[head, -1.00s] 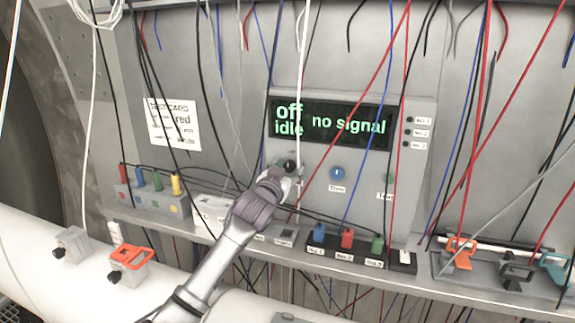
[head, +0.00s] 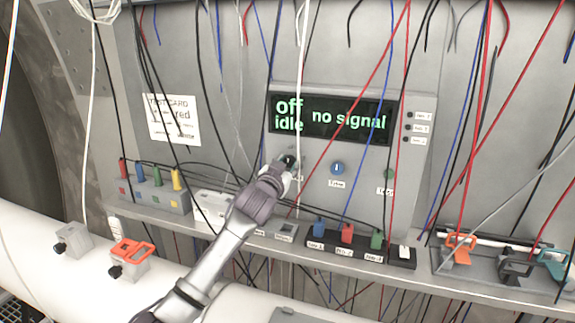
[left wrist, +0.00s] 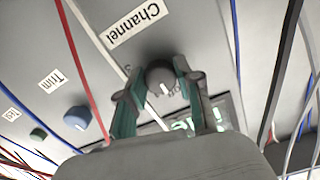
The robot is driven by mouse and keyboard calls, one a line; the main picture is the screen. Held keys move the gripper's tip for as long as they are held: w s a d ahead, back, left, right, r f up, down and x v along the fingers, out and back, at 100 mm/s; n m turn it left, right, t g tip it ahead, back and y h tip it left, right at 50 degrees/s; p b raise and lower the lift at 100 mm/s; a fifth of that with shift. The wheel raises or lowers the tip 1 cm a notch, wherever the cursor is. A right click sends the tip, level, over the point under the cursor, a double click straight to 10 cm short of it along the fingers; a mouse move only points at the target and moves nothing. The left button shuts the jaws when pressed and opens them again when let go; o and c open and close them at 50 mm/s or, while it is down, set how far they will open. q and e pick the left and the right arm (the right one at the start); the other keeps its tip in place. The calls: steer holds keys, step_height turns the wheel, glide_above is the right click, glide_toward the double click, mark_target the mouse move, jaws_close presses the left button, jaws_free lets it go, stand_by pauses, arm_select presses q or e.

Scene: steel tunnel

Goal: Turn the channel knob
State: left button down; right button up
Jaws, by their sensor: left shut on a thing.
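The dark, round channel knob (left wrist: 160,76) has a white pointer mark and sits beside the "Channel" label (left wrist: 135,22) in the left wrist view. My left gripper (left wrist: 159,70) has its green-padded fingers on either side of the knob, shut on it. In the head view my left gripper (head: 287,168) reaches up to the panel and covers much of the knob. The display (head: 332,119) above reads "off idle" and "no signal". My right gripper is not in view.
A blue Trim knob (head: 338,168) and a small green button (head: 389,174) sit right of the channel knob. Thin red, blue, black and white wires hang across the panel. A ledge below carries coloured plugs (head: 347,234) and a tool tray (head: 500,268).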

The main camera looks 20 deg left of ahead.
arm_select(q)
steer(key=m, duration=0.4)
steer(key=shift+m, duration=1.7)
steer(key=c, duration=0.8)
jaws_free()
steer(key=shift+o, duration=0.2)
